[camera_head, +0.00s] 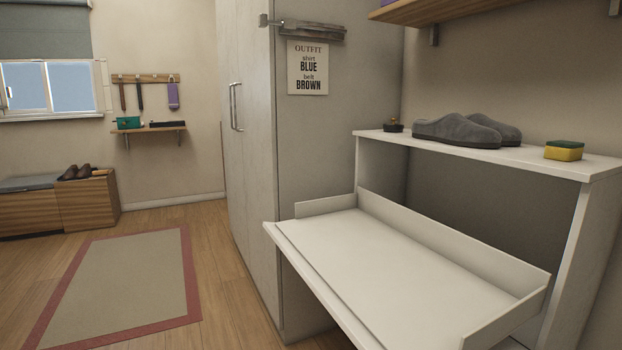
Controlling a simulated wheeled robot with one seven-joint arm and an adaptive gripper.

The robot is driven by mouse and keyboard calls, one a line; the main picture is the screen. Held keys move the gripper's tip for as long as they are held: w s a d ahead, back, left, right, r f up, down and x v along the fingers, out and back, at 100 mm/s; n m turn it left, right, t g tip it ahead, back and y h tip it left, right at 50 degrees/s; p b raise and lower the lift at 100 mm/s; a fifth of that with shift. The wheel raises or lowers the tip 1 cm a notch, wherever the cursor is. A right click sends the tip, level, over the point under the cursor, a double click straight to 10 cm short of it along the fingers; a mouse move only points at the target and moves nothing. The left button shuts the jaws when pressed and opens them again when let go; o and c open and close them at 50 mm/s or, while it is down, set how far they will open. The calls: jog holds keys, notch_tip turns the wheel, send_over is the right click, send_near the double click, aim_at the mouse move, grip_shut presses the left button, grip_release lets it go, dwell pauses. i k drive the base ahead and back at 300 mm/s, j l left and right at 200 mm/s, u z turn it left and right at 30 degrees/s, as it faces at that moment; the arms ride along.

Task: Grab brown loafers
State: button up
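A pair of brown loafers (75,173) sits far off at the left, on top of the low wooden bench (90,204) below the window. They look small and dark from here, and a light tan item lies just right of them. My gripper does not show in this view. A pair of grey slippers (455,132) lies on the white shelf close by at the right; these are not brown.
A white pull-out tray (400,272) juts out at the front right, beside a tall pale cabinet (247,130). A yellow and green sponge (564,151) lies on the white shelf (590,168). The rug (125,285) and wooden floor at the left are clear.

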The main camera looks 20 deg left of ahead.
aim_at(86, 170)
jog(key=u, duration=1.95)
